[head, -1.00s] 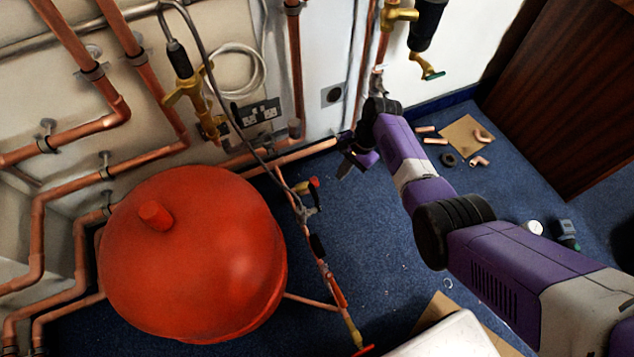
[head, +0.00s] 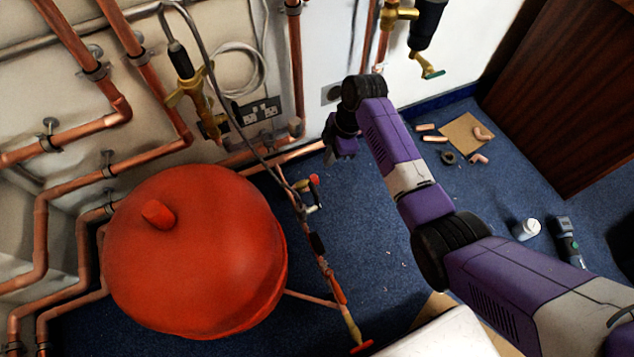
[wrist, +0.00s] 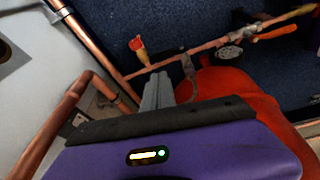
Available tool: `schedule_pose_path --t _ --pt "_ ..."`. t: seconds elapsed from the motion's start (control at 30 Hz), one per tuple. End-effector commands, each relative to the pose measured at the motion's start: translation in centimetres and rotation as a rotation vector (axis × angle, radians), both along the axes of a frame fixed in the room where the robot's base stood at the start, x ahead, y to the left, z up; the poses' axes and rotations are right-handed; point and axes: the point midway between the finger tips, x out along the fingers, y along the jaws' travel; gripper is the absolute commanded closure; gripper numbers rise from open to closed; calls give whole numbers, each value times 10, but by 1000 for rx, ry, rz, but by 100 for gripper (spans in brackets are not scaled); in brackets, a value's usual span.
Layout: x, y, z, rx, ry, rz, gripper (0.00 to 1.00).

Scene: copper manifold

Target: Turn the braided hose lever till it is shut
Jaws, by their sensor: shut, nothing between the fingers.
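The lever with a red tip (head: 314,180) sits on the pipe assembly right of the red vessel, where the grey braided hose (head: 262,150) comes down. In the wrist view a red and yellow handle (wrist: 138,48) stands up beside the copper pipe; it looks like the same lever. My gripper (head: 338,156) is up and to the right of the lever in the head view, apart from it. In the wrist view its grey fingers (wrist: 157,90) are together and empty, pointing toward the pipe, with a gap to the red and yellow handle.
The big red vessel (head: 195,250) fills the left floor. Copper pipes (head: 285,155) run along the wall behind my gripper. Brass valves (head: 190,88) hang on the wall. Open blue carpet (head: 370,230) lies right of the lever; loose fittings (head: 448,157) lie further right.

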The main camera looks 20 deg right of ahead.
Motion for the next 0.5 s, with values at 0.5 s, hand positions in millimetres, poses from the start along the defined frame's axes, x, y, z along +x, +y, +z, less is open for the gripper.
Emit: schedule_pose_path --t 0.5 --pt "0 8 -37 -17 -38 203 100"
